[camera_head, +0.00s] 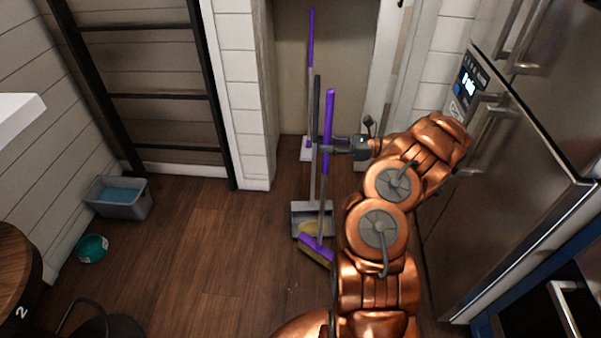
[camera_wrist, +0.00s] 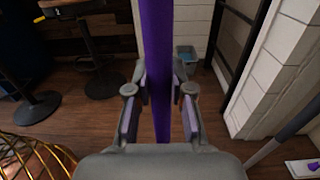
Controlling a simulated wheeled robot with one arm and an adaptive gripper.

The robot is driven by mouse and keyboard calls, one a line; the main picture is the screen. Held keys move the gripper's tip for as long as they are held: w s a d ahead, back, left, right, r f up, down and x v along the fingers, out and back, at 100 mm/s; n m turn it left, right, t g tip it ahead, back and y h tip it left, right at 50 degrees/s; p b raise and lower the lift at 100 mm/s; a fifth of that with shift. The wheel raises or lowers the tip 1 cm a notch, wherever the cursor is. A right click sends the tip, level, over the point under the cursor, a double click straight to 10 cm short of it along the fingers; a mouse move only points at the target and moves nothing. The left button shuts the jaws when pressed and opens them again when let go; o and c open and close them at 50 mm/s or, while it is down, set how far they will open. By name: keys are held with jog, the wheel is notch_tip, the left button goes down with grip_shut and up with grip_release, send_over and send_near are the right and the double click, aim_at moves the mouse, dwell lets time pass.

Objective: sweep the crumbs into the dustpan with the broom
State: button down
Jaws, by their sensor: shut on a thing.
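The broom has a purple handle (camera_head: 329,112) and a purple head (camera_head: 317,248) with yellowish bristles, low at the floor in front of the dustpan. My gripper (camera_head: 328,147) is shut on the broom's handle, which stands nearly upright. In the wrist view the purple handle (camera_wrist: 157,60) runs between the two fingers. The grey dustpan (camera_head: 300,212) stands on the floor just behind the broom head, its long dark handle upright beside the broom's. A yellowish patch (camera_head: 308,228) shows at the dustpan; I cannot tell what it is. Tiny pale specks (camera_head: 291,290), possibly crumbs, lie on the floor nearer me.
A second purple-handled tool (camera_head: 310,75) leans in the alcove behind. A steel fridge (camera_head: 510,170) bounds the right. A grey bin (camera_head: 118,200) with blue inside and a teal bowl (camera_head: 92,248) stand left, near a dark ladder (camera_head: 218,120). The wooden floor at centre-left is clear.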

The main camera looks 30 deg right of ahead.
aim_at(328, 136)
jog(key=shift+r+p, duration=0.8)
jog(key=shift+r, duration=1)
